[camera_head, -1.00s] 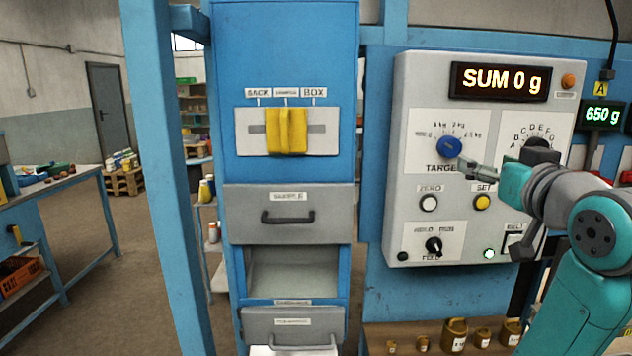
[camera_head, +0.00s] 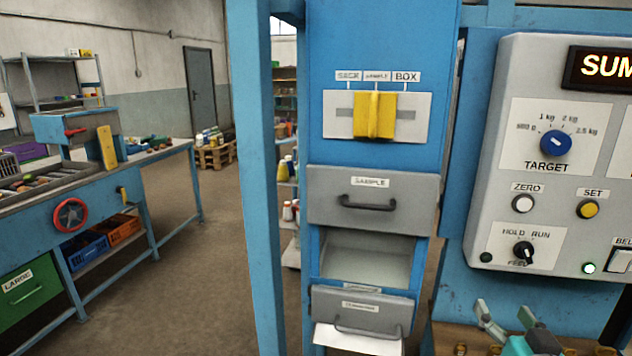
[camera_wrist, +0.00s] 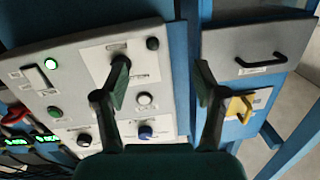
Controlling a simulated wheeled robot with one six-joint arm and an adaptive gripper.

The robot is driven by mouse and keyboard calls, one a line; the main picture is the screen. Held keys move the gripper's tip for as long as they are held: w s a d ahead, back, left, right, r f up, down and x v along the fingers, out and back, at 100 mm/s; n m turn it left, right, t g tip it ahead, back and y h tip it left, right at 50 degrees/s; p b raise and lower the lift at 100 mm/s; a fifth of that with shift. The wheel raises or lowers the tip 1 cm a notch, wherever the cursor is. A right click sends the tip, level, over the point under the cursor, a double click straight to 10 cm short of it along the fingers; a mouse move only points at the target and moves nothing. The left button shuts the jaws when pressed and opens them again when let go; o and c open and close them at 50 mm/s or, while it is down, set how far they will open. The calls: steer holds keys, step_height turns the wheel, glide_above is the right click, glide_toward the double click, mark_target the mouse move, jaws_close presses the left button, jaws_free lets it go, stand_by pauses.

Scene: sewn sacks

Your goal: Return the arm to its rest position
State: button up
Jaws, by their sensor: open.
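My gripper (camera_head: 507,327) is at the bottom right of the head view, low in front of the machine and below the control panel. Its two fingers are apart with nothing between them. In the wrist view my gripper (camera_wrist: 160,85) also shows open and empty. Beyond the fingers is the grey control panel (camera_head: 552,130), which fills the left of the wrist view. It carries a blue TARGET knob (camera_head: 556,143), a black feed knob (camera_head: 523,250), a white ZERO button (camera_head: 522,204) and a yellow SET button (camera_head: 587,208). The gripper looks apart from the panel.
A blue cabinet with a yellow slider (camera_head: 374,115), a grey SAMPLE drawer (camera_head: 372,200) and a lower grey flap (camera_head: 360,312) stands left of the panel. A blue post (camera_head: 258,180) rises beside it. A workbench (camera_head: 100,185) stands at left, with open floor (camera_head: 215,280) between.

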steer(key=s+a+f+n+g+y, duration=0.1)
steer(key=s+a+f, duration=0.4)
steer(key=s+f, duration=0.4)
steer(key=s+a+f, duration=0.6)
steer(key=s+f, duration=0.2)
steer(key=f, duration=0.4)
steer(key=s+a+f+n+y, duration=0.1)
steer(key=s+a, duration=0.1)
steer(key=s, duration=0.9)
steer(key=s+a+f+n+y, duration=0.1)
steer(key=s+a, duration=0.2)
steer(key=s, duration=0.9)
steer(key=shift+f+n+g+y, duration=0.2)
steer(key=shift+n+g+y, duration=0.1)
steer(key=shift+g, duration=0.1)
